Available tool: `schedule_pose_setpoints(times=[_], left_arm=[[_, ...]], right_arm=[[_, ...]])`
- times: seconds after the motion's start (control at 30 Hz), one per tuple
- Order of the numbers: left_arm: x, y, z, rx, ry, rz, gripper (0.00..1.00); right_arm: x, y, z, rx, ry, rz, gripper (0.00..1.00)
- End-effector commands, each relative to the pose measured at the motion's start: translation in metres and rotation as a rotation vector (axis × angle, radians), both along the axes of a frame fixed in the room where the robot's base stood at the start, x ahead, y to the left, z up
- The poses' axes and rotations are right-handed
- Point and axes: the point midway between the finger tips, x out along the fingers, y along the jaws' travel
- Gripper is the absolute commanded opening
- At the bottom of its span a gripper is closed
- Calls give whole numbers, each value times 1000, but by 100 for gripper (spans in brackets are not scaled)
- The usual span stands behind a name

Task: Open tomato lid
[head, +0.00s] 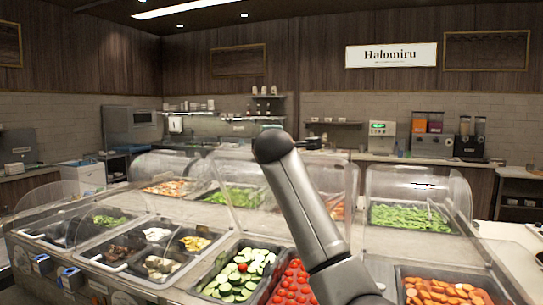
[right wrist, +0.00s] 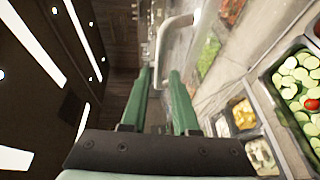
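Red tomatoes (head: 291,287) fill a pan low in the middle of the head view, partly hidden by my right arm. A clear lid panel (head: 236,200) stands raised behind the cucumber and tomato pans; I cannot tell which pan it belongs to. In the right wrist view my right gripper (right wrist: 159,74) has two green fingers spread apart. A pale curved bar like a handle (right wrist: 167,27) shows at and beyond the fingertips, its lower end seen between them; contact cannot be told. The right gripper is outside the head view. My left gripper is in neither view.
Sliced cucumbers (head: 240,275) with one tomato on top lie left of the tomatoes. Orange chunks (head: 445,293) lie to the right. Clear curved covers (head: 418,183) stand over back pans. A back counter holds dispensers (head: 428,140).

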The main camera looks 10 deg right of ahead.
Motion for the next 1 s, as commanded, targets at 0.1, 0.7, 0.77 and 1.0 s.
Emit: schedule_pose_setpoints(times=[0.1,0.7,0.77,1.0], left_arm=[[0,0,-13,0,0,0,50],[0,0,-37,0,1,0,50],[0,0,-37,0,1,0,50],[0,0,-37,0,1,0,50]], right_arm=[[-16,4,-2,1,-3,3,28],[-81,17,5,0,0,2,28],[-82,17,6,0,1,2,28],[-82,17,6,0,1,2,28]])
